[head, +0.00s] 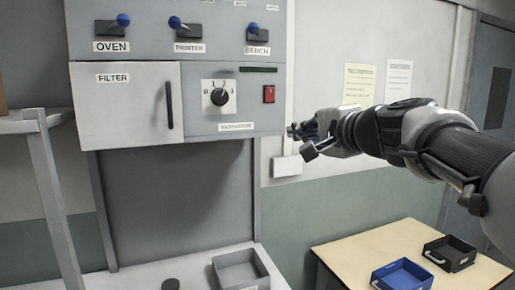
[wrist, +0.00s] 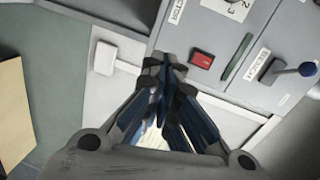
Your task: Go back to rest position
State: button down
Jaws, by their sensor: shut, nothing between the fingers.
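My gripper (head: 303,131) is at the end of my arm, which reaches in from the right in the head view. It is in front of the wall, just right of the grey control panel (head: 140,50). In the wrist view my gripper (wrist: 165,65) has its fingertips together with nothing between them. The red switch (wrist: 202,60) on the panel shows just beyond the fingertips; it also shows in the head view (head: 269,94). I cannot tell whether the fingertips touch the panel.
Blue-knobbed levers, a rotary dial (head: 219,97) and a shut FILTER door (head: 125,103) are on the panel. Below stand a grey tray (head: 262,263) and, on a beige table (head: 340,247), a blue tray (head: 377,283) and a black tray (head: 428,264). A grey frame (head: 52,185) stands left.

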jog(key=s+a+f+n+g+h, duration=0.1)
jog(key=s+a+f+n+g, duration=0.2)
jog(key=s+f, duration=0.6)
jog(key=s+a+f+n+g, duration=0.2)
jog(key=s+f+n+g, duration=0.15)
jog(key=s+f, duration=0.55)
jog(key=s+d+f+n+g+h, duration=0.2)
jog(key=s+d+f+n, duration=0.1)
jog(key=s+f, duration=0.5)
jog(key=s+d+f+n+g+h, duration=0.2)
jog(key=s+d+f+n, duration=0.1)
jog(key=s+f, duration=0.5)
jog(key=shift+s+d+f+h, duration=0.2)
jog(key=shift+s+d+h, duration=0.05)
jog(key=shift+s+h, duration=0.15)
jog(key=c, duration=2.3)
grip_release()
jog(key=shift+w, duration=0.1)
